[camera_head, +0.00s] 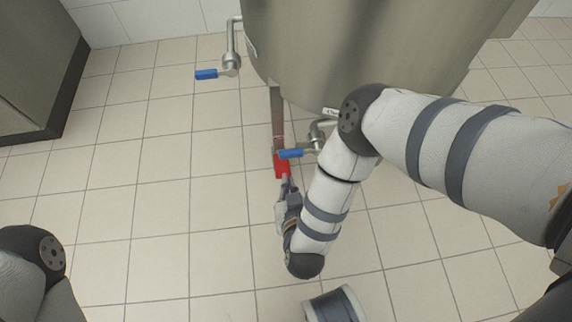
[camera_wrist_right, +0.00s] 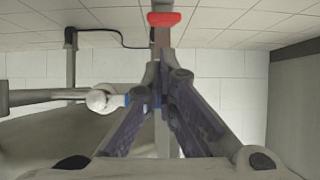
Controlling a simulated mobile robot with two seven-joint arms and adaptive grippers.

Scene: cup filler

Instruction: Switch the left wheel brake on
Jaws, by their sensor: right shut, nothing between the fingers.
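The red wheel brake lever (camera_head: 281,167) sits at the low end of a leg (camera_head: 277,110) under the steel tank (camera_head: 350,45). My right gripper (camera_head: 287,184) is low beside the lever, close to its near end. In the right wrist view the red lever (camera_wrist_right: 164,19) lies just past the closed fingertips (camera_wrist_right: 165,72), with nothing between the fingers. I cannot tell whether the fingers touch the lever. The wheel itself is hidden. My left gripper is out of view; only part of my left arm shows at the lower left.
A steel cabinet (camera_head: 35,60) stands at the far left. The tiled floor (camera_head: 150,180) between is clear.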

